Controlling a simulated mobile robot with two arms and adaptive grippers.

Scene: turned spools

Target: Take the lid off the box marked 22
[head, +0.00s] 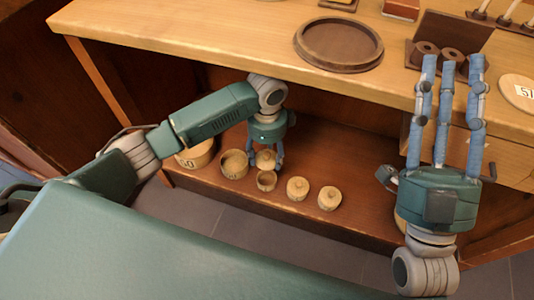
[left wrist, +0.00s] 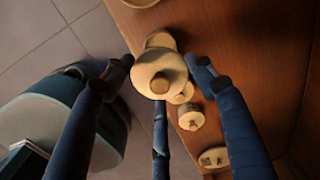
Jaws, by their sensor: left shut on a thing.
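My left gripper (head: 266,160) is shut on a round pale wooden lid with a knob (head: 265,158). In the left wrist view the lid (left wrist: 158,77) sits between the fingertips. My right gripper (head: 451,70) is open and empty, fingers stretched out over the tabletop's front edge.
Two lidded boxes (head: 298,188) (head: 329,198) stand to the right on the shelf (head: 240,185). A wider open box (head: 234,163) and a box marked 50 (head: 195,155) stand to the left. A round brown tray (head: 339,44) lies on the tabletop above.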

